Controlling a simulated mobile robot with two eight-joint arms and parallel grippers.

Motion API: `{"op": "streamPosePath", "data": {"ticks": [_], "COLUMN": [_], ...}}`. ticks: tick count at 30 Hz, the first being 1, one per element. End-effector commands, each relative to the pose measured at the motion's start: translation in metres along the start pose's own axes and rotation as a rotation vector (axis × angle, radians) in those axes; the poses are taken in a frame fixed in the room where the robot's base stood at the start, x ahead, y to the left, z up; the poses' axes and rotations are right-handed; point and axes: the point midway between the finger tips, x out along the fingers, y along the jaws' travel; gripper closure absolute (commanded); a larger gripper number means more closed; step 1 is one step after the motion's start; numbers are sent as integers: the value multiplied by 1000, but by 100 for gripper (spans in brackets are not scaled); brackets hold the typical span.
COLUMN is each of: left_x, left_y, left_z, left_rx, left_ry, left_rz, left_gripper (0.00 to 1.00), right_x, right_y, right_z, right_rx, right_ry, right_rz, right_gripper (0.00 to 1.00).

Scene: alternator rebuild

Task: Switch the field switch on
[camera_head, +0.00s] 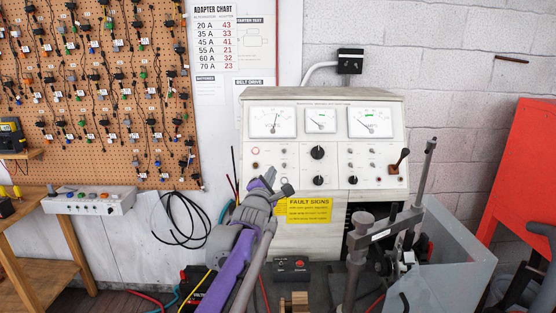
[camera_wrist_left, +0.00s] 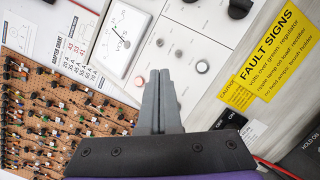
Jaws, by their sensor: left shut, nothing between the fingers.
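The pale test bench panel (camera_head: 335,180) stands against the wall with several meters, knobs and small switches. Small toggles (camera_head: 284,151) sit below the left meter; their labels are too small to read, so I cannot tell which one is the field switch or how it is set. The left wrist view shows a small dark toggle (camera_wrist_left: 179,53) just beyond my fingers. My left gripper (camera_head: 287,189) is in front of the panel's lower left part. In the left wrist view its fingers (camera_wrist_left: 160,75) are together and empty; contact with the panel cannot be told. My right gripper is not in view.
Black knobs (camera_head: 317,152) and a lever (camera_head: 399,160) are on the panel. A yellow fault sign (camera_head: 309,210) hangs below it. A small dark switch box (camera_head: 291,269) lies below.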

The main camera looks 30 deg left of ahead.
Motion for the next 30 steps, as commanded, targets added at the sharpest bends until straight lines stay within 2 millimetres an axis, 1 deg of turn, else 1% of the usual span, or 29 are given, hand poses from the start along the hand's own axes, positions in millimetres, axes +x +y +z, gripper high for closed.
{"op": "streamPosePath", "data": {"ticks": [4,7,15,21,25,30], "left_x": [4,15,63,89,97,100], "left_y": [0,0,1,1,0,-1], "left_z": [0,1,2,1,1,0], "left_rx": [1,1,1,1,1,2], "left_ry": [0,0,0,-1,0,0], "left_rz": [-1,-1,-1,-2,-2,-3], "left_gripper": [100,100,100,100,100,100], "right_x": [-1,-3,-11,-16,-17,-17], "right_y": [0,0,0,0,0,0], "right_z": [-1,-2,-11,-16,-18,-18], "right_rx": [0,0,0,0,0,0], "right_ry": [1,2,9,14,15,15], "right_rz": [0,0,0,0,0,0], "right_gripper": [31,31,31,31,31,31]}}
